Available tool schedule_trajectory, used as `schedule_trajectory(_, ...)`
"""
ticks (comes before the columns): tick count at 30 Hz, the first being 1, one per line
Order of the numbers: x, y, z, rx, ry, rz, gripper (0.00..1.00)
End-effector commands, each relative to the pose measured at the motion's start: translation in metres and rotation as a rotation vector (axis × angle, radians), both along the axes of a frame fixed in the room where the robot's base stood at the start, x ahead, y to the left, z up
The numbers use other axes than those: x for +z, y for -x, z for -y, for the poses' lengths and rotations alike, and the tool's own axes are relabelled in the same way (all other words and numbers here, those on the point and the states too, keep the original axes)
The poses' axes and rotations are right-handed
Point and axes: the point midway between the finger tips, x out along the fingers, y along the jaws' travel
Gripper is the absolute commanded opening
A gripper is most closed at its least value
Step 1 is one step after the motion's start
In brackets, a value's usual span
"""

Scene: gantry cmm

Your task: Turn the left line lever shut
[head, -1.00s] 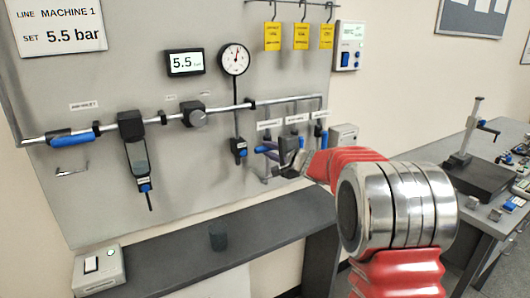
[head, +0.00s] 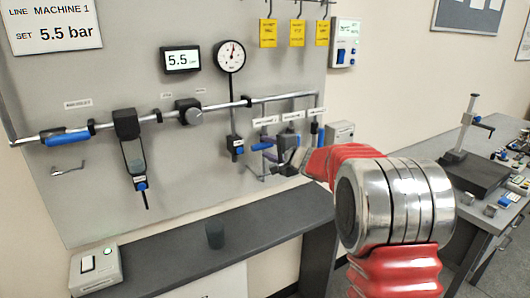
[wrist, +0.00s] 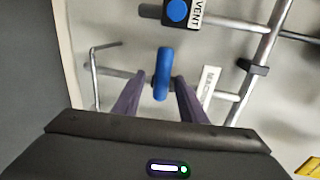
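The left line lever (wrist: 162,74) is a blue handle on a thin metal drop pipe. In the wrist view it lies across the pipe, between my two fingertips. It also shows in the head view (head: 261,146), at the left of the drop lines and partly covered by my fingers. My gripper (wrist: 160,77) is open, with one purple-grey finger on each side of the lever and a small gap to each. In the head view my gripper (head: 271,151) reaches in from the right at the lines. The lines' lower ends are partly hidden behind it.
A vent valve with a blue knob (wrist: 178,12) is close by. The manifold rail (wrist: 260,60) runs along the right of the wrist view. A hooked metal rod (wrist: 95,72) is at the left. A dark shelf (head: 270,222) lies below the panel.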

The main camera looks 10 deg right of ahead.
Motion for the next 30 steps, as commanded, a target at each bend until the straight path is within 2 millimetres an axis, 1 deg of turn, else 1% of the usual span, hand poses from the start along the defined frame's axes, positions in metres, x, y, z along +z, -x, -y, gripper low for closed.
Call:
schedule_trajectory(5,0.003,0.009,0.002,0.001,-0.001,0.001,0.38)
schedule_trajectory(8,0.005,0.019,0.006,0.0,0.0,0.001,0.38)
schedule_trajectory(30,0.023,0.115,0.041,-0.003,0.0,-0.001,0.38)
